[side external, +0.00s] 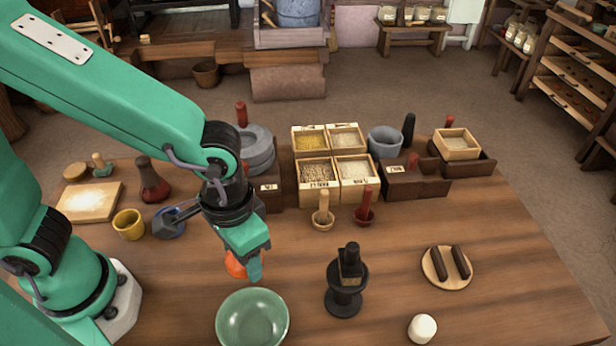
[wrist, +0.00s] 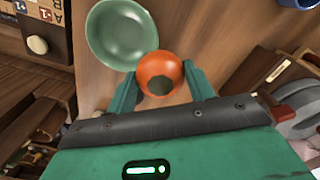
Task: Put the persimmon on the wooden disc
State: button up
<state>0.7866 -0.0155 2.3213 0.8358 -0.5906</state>
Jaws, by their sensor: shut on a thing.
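The orange persimmon (side external: 235,265) is between the green fingers of my gripper (side external: 248,262), which is shut on it. In the wrist view the persimmon (wrist: 158,68) shows its dark patch, with a fingertip of my gripper (wrist: 160,80) on each side. I cannot tell how far it is above the table. A round pale wooden disc (side external: 446,281) lies at the right of the table with two dark rods on it. My gripper is well to its left. A smaller round wooden piece (side external: 75,172) lies at the far left.
An empty green bowl (side external: 252,320) is just in front of the persimmon. A black stand (side external: 345,290) and a white cylinder (side external: 422,329) are between it and the right side. Small mortars (side external: 323,220) and grain boxes (side external: 335,180) stand behind. Bare table surrounds the disc.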

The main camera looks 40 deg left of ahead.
jog(key=shift+r, duration=0.1)
notch_tip(320, 180, up, 9)
jog(key=shift+d+f, duration=0.15)
jog(key=w+d+m, duration=0.1)
jog(key=w+d, duration=0.3)
jog(key=d, duration=0.5)
jog(key=w+d, duration=0.4)
jog(key=d, duration=0.6)
jog(key=w+d+m, duration=0.1)
jog(key=w+d, duration=0.3)
jog(key=d, duration=0.5)
send_over(438, 282)
notch_tip(438, 282, down, 12)
dwell(0.4)
jog(key=shift+w+f, duration=0.1)
jog(key=shift+f, duration=0.05)
jog(key=shift+f, duration=1.95)
jog(key=shift+f, duration=0.1)
